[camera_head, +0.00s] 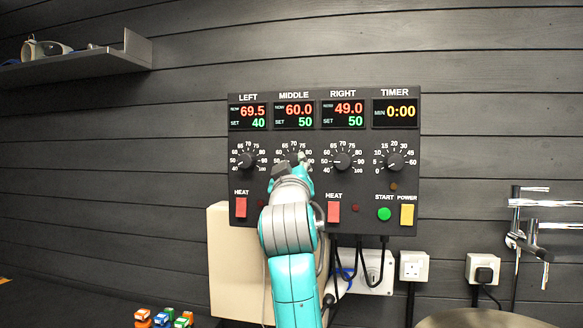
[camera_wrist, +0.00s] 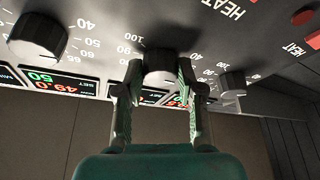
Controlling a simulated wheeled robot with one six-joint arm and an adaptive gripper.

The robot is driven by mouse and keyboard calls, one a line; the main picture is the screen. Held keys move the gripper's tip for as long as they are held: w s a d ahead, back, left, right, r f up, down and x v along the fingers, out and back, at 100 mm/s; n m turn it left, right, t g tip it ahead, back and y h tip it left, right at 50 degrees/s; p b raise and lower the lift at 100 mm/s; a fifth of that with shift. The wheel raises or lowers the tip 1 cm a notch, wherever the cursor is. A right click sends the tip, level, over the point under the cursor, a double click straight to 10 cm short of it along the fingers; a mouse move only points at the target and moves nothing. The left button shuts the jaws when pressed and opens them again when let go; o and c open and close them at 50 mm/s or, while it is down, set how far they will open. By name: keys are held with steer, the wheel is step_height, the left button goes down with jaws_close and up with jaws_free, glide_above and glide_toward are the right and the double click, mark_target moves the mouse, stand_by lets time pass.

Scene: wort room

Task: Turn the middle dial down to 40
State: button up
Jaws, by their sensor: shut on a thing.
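The black control panel (camera_head: 325,222) hangs on the wall. Its middle display (camera_head: 293,114) reads now 60.0 and set 50. My gripper (camera_head: 292,168) is at the middle dial, and my arm hides most of that dial in the head view. In the wrist view the two green fingers of my gripper (camera_wrist: 159,78) are shut on the middle dial (camera_wrist: 160,62), one on each side. The dial's pointer cannot be made out.
The left dial (camera_head: 247,161) and right dial (camera_head: 342,160) flank the middle one closely. The timer dial (camera_head: 395,160) is further right. The left display (camera_head: 248,116) reads set 40, the right display (camera_head: 342,114) set 50. Red heat switches (camera_head: 241,207) sit below.

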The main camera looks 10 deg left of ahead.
steer(key=n+g+y, duration=0.1)
steer(key=n, duration=0.2)
steer(key=n+y, duration=0.1)
steer(key=n, duration=0.1)
steer(key=n+g+y, duration=0.1)
steer(key=n, duration=0.2)
steer(key=shift+d+r+n+g, duration=0.2)
steer(key=shift+n+g, duration=0.1)
stand_by(0.3)
steer(key=o, duration=1.1)
steer(key=shift+o, duration=0.2)
steer(key=v, duration=1.2)
steer(key=shift+f, duration=0.1)
